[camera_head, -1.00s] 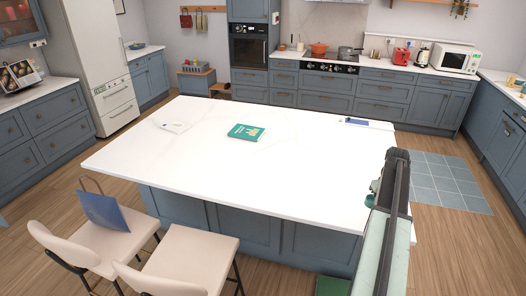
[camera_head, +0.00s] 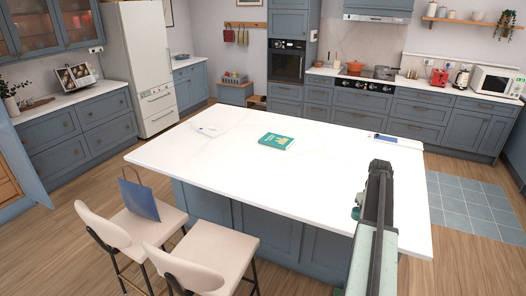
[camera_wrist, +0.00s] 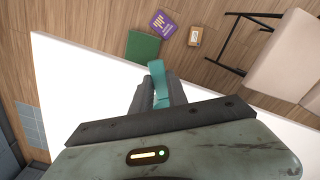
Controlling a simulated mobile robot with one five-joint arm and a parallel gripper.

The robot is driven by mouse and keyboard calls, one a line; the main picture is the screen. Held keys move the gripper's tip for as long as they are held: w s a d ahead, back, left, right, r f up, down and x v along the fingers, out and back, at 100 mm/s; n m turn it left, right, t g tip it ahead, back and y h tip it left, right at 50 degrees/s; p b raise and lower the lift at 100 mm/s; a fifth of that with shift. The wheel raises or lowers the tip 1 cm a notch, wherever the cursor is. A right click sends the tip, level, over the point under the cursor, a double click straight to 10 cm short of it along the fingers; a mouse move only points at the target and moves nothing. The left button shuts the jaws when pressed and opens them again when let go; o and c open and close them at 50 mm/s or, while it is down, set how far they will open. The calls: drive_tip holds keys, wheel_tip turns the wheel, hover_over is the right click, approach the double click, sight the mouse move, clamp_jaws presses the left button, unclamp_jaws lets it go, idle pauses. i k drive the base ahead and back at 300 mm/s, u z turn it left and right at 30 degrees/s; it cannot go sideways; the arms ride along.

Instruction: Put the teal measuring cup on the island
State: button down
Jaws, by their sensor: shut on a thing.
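The teal measuring cup (camera_wrist: 157,70) is between the two dark fingers of my gripper (camera_wrist: 159,84) in the wrist view. The fingers are shut on it and hide part of it. A small teal piece of it (camera_head: 356,212) shows beside my arm in the head view. The island (camera_head: 225,155) has a broad white top and blue-grey sides. My arm reaches over its right part. In the wrist view the cup lines up with the island's edge (camera_wrist: 75,85), with floor beyond; I cannot tell its height.
Two cream stools (camera_head: 215,262) stand at the near left, one bearing a blue bag (camera_head: 140,201). Much of the top is bare.

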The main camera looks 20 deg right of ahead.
sight(332, 195)
drive_tip(key=u, duration=0.1)
drive_tip(key=i, duration=1)
drive_tip(key=u, duration=0.05)
